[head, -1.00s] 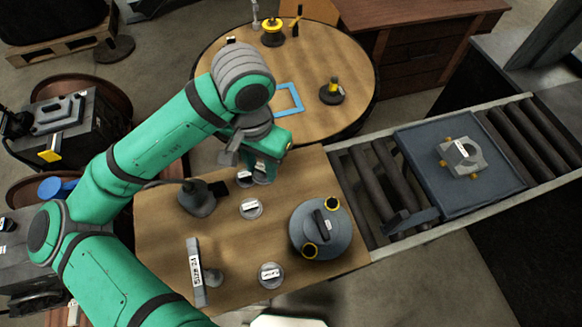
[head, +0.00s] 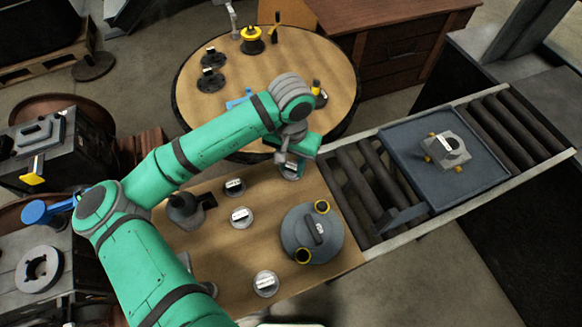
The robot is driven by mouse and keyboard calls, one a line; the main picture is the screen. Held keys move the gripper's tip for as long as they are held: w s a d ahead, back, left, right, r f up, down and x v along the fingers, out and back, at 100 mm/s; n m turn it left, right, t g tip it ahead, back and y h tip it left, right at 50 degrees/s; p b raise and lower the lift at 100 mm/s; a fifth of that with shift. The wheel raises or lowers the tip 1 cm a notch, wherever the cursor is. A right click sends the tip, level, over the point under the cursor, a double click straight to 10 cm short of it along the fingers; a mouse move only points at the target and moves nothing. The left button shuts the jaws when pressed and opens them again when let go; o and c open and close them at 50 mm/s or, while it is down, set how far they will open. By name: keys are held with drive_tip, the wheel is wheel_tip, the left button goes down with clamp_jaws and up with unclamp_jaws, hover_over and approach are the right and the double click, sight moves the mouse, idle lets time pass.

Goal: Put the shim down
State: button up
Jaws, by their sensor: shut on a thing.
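The shim (head: 291,172) is a small grey round disc with a white label. My gripper (head: 287,162) is shut on it at the far right part of the wooden bench (head: 190,240). The gripper partly covers the shim, and I cannot tell whether it touches the bench top. Similar labelled discs lie on the bench: one (head: 235,188) left of my gripper, one (head: 241,218) nearer, and one (head: 265,284) by the front edge. The labels are too small to read.
A grey round housing (head: 298,238) with yellow-ringed ports stands right on the bench. A dark tool (head: 184,208) stands left. A roller conveyor with a blue-grey tray (head: 398,142) lies right. Behind is a round table (head: 205,103) with a blue frame (head: 238,101), partly hidden.

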sight(291, 168)
drive_tip(key=shift+f, duration=0.9)
drive_tip(key=o, duration=1)
drive_tip(key=shift+a+f, duration=0.1)
drive_tip(key=shift+f, duration=0.05)
drive_tip(key=shift+o, duration=0.2)
wheel_tip(291, 168, up, 12)
drive_tip(key=shift+r, duration=0.2)
